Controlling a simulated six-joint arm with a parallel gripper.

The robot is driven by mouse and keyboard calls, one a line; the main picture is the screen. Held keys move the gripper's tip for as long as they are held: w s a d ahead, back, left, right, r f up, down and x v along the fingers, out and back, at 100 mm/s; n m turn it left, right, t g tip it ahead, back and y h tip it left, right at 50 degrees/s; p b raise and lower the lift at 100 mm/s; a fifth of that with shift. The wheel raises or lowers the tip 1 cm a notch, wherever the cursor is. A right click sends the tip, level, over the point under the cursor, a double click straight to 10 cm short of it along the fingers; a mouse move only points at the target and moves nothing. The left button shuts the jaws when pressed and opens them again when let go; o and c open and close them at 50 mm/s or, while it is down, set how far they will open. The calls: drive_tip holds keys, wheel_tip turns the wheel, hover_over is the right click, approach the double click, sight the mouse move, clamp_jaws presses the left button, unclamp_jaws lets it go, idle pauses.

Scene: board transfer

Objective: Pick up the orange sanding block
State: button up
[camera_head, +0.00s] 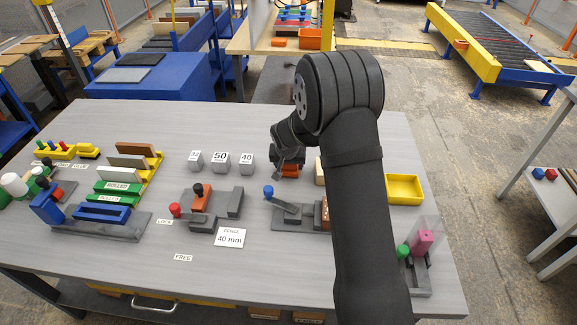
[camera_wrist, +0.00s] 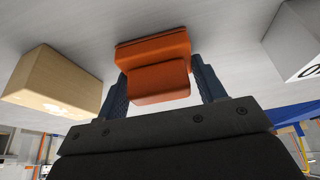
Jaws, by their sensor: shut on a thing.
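The orange sanding block (camera_wrist: 155,78) is between the two fingers of my gripper (camera_wrist: 158,88) in the wrist view, with a finger against each side. My gripper is shut on it. In the head view the orange block (camera_head: 290,170) shows under my gripper (camera_head: 288,163) near the back of the grey table. The arm hides part of the area to its right. I cannot tell whether the block touches the table.
A light wooden block (camera_wrist: 55,82) stands left of the gripper in the wrist view. Grey number cubes (camera_head: 219,162) stand left of it in the head view. A yellow tray (camera_head: 404,189) lies right of my arm. Fixtures with a blue knob (camera_head: 268,191) and a red knob (camera_head: 175,210) stand in front.

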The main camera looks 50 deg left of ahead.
drive_tip(key=r, duration=0.4)
drive_tip(key=shift+w+d+r, duration=0.25)
drive_tip(key=w+d+r, duration=0.1)
drive_tip(key=d+r, duration=0.1)
drive_tip(key=d, duration=0.1)
drive_tip(key=w+d+r, duration=0.2)
drive_tip(key=d, duration=0.1)
drive_tip(key=w+d+r, duration=0.2)
drive_tip(key=d, duration=0.1)
drive_tip(key=shift+w+d+r, duration=0.15)
drive_tip(key=shift+w+d, duration=0.05)
drive_tip(key=shift+d, duration=0.1)
